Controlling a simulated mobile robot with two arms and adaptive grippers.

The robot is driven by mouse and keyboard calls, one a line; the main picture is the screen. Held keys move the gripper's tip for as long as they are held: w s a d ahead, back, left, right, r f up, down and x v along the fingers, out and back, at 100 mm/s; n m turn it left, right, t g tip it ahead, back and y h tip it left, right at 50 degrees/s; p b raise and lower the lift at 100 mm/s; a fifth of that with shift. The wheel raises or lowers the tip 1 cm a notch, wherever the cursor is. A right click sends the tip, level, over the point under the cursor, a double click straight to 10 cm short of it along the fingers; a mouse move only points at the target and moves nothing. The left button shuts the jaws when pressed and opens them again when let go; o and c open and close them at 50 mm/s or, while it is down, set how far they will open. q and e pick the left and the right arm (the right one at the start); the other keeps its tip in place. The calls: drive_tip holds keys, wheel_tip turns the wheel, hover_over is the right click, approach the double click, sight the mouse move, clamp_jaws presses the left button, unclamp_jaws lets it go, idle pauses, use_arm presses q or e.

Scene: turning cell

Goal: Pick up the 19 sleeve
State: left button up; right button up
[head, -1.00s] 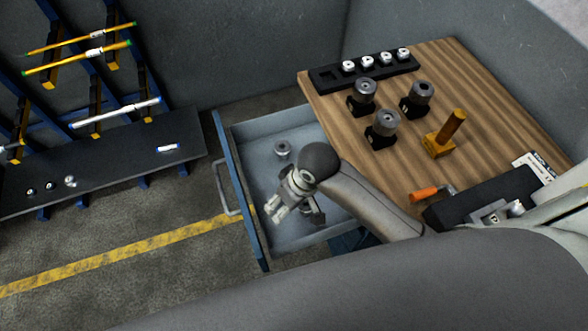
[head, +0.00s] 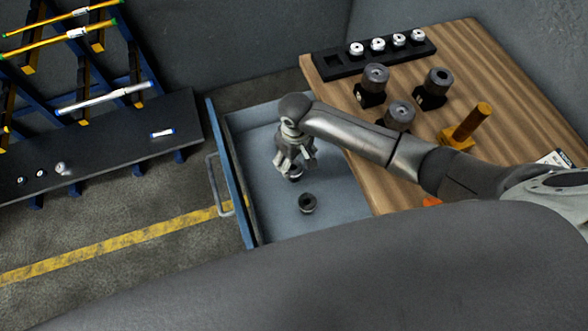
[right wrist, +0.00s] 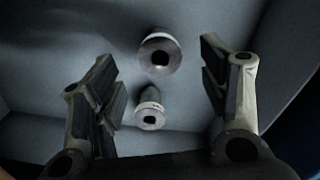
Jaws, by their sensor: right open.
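Two round metal sleeves with central bores are in the open drawer (head: 345,205). The nearer sleeve (head: 307,203) stands clear; the farther sleeve (head: 295,176) is mostly hidden under my right gripper (head: 296,165). I cannot read a size on either, so I cannot tell which is the 19 sleeve. My right gripper points down into the drawer, open and empty. In the right wrist view, one sleeve (right wrist: 150,117) and another sleeve (right wrist: 158,55) show between the spread fingers (right wrist: 160,82), apart from them. My left gripper is out of view.
The wooden bench top (head: 480,75) beside the drawer carries a black rack (head: 345,66) with several white-topped pieces, dark cylindrical holders (head: 376,77) and an orange post (head: 470,124). The drawer front (head: 232,175) stands at the left. A shelf rack (head: 110,128) is farther left.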

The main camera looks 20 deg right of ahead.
sight(294, 165)
drive_tip(key=shift+w+f+p, duration=0.15)
drive_tip(key=shift+w+f, duration=0.05)
drive_tip(key=shift+f, duration=1.1)
drive_tip(key=shift+w+f+p, duration=0.15)
drive_tip(key=shift+f, duration=1.15)
clamp_jaws()
